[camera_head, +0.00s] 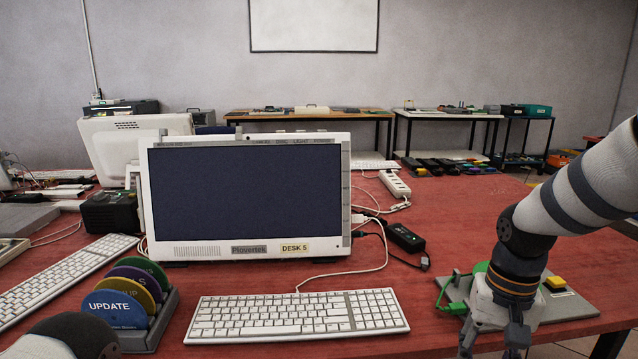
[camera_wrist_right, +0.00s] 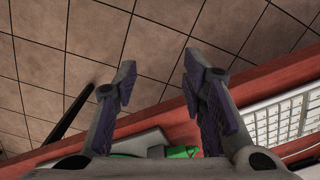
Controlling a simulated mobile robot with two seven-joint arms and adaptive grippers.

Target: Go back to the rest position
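My right gripper (camera_head: 490,348) hangs at the lower right in the head view, in front of a grey plate. It also shows in the right wrist view (camera_wrist_right: 158,78), with its two fingers spread apart and nothing between them. It is near the table's front edge, with floor visible beyond the fingertips. At the lower left of the head view only a dark and white part of my left arm (camera_head: 70,338) shows. My left gripper is outside the picture.
The red table (camera_head: 470,222) carries a monitor (camera_head: 245,200), a white keyboard (camera_head: 297,315) left of my right gripper, and a disc rack (camera_head: 150,335) near my left arm. A grey plate (camera_head: 570,304) with a yellow button and green cable lies by my right gripper. Tiled floor (camera_wrist_right: 60,50) lies beyond the edge.

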